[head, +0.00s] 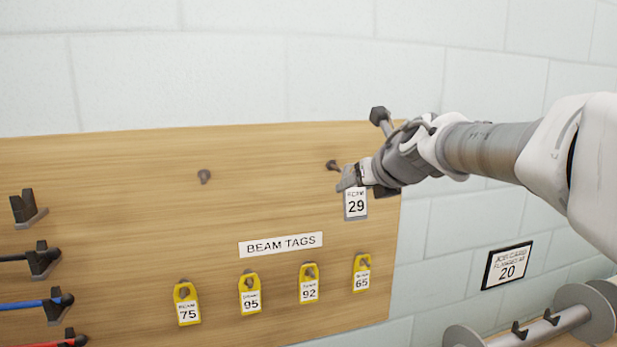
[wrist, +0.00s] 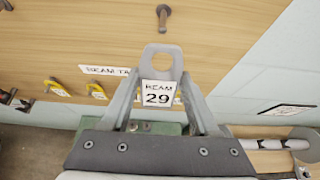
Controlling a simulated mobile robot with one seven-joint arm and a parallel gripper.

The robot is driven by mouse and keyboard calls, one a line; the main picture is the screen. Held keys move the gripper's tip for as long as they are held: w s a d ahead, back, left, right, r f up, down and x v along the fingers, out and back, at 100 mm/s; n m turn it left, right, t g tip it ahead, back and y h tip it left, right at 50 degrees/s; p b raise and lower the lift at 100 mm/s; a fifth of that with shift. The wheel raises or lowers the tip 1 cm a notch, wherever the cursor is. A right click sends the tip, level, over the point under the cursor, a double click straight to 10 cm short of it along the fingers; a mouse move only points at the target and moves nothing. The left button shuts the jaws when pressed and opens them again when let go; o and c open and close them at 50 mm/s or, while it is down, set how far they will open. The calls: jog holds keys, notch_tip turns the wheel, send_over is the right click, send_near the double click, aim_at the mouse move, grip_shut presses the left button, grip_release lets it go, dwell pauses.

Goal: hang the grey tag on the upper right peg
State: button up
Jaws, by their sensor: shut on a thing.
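The grey tag (head: 356,205), labelled BEAM 29, is in my gripper (head: 359,178). The upper right peg (head: 332,165) is dark and bare, just left of my gripper in the head view. In the wrist view the peg (wrist: 162,14) is above the tag's hole, in line with it sideways and not through it. My gripper covers the top of the tag in the head view.
The wooden board (head: 120,240) carries another bare peg (head: 204,176) at upper left. Below the BEAM TAGS label (head: 281,244), several yellow tags (head: 251,293) hang in a row. Dark hooks (head: 42,260) with coloured rods are at left. A framed card (head: 508,265) is on the wall at right.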

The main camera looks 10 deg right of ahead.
jog(key=shift+w+a+f+b, duration=0.1)
jog(key=shift+w+b, duration=0.35)
jog(key=shift+w, duration=0.2)
jog(key=shift+w+a+f+b, duration=0.25)
jog(key=shift+w+b, duration=0.05)
jog(key=shift+w, duration=1.05)
jog(key=shift+w+a+f+b, duration=0.2)
jog(key=shift+w+a+b, duration=0.15)
jog(key=shift+w, duration=1.05)
jog(key=shift+w+a+f+b, duration=0.2)
jog(key=shift+w+f+b, duration=0.1)
jog(key=shift+w, duration=1.05)
jog(key=o, duration=1.4)
